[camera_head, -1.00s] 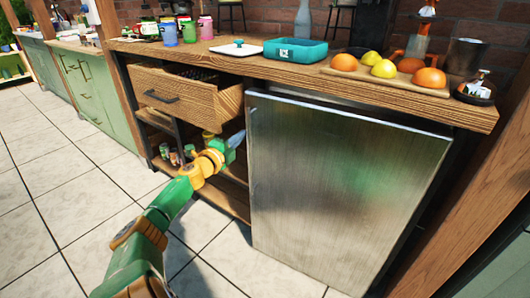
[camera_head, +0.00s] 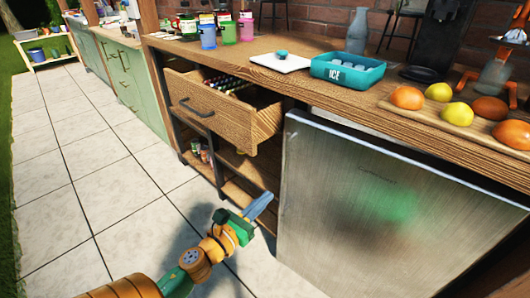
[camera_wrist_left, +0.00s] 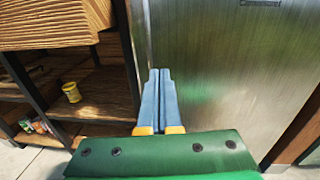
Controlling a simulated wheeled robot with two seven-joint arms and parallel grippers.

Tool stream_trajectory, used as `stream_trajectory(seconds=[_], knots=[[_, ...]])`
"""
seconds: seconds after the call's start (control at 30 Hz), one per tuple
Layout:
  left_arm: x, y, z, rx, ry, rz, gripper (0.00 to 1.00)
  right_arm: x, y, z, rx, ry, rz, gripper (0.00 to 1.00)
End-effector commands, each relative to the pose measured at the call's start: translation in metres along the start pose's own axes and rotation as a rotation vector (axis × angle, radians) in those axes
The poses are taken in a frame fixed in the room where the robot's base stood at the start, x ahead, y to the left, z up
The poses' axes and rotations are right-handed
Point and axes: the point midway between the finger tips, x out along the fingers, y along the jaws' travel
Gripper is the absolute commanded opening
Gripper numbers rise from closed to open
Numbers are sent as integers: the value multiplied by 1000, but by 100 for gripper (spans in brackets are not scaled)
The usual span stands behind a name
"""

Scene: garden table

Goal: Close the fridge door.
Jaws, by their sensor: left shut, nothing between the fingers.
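The fridge door (camera_head: 385,205) is a brushed silver panel under the counter at the right of the head view. Its left edge and top stand out from the counter front, with a dark gap behind the top edge. My left gripper (camera_head: 264,204) is shut and empty, just left of the door's left edge, low beside it. In the left wrist view my blue fingers (camera_wrist_left: 159,75) lie together in front of the door (camera_wrist_left: 220,80), near its left edge. I cannot tell whether they touch it. My right gripper is not in view.
A wooden drawer (camera_head: 215,110) stands pulled out left of the fridge, above open shelves holding small jars. The wooden counter (camera_head: 290,82) carries cups, a teal ice tray (camera_head: 346,72) and a fruit board. Tiled floor (camera_head: 70,190) lies clear at the left.

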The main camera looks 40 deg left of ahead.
Motion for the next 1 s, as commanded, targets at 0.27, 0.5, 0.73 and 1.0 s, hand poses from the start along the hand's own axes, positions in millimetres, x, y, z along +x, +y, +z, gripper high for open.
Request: stream_trajectory(seconds=[0.27,0.5,0.73,1.0], knots=[[36,-5,4,44,-10,-5,0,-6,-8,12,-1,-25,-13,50],[89,-4,3,42,-9,-3,0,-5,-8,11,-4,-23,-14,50],[127,-5,2,41,-7,-3,0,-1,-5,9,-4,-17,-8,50],[140,-5,3,41,-6,-4,0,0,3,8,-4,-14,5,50]])
